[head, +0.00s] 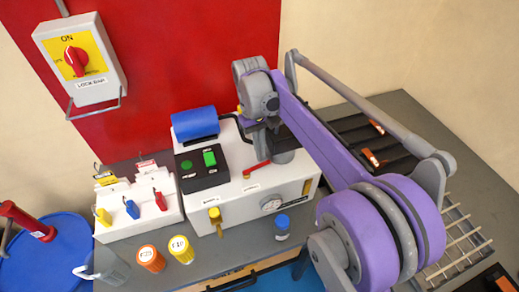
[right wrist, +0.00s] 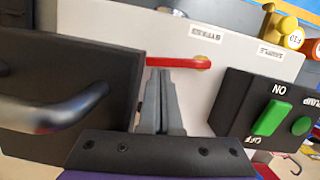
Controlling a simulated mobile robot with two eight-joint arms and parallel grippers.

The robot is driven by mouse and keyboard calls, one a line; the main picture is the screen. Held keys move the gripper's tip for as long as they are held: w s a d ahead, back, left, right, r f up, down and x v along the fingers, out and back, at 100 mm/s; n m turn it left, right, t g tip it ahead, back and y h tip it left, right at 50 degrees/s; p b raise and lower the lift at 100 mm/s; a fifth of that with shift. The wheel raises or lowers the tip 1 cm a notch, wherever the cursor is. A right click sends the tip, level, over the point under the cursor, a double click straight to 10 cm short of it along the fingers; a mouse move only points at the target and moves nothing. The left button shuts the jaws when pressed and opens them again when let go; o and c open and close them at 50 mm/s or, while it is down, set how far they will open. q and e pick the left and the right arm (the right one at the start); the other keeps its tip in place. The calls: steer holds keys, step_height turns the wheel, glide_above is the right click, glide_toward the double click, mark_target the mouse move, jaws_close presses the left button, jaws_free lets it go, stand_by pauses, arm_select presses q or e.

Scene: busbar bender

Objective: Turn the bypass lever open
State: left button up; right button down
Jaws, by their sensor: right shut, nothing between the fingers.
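The bypass lever is a thin red bar with a yellow end, on top of the white machine box. My left gripper is not in view.
The black switch panel (head: 202,167) with green controls stands beside the lever. A blue roll (head: 195,123) is behind it. The white box (head: 235,205) carries a gauge (head: 271,204) and yellow valve. Jars (head: 180,249) and a padlock rack (head: 135,218) stand left.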

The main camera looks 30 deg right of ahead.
steer(key=shift+s+m, duration=0.3)
steer(key=shift+s, duration=0.35)
steer(key=shift+w+f, duration=0.1)
steer(key=shift+w, duration=0.1)
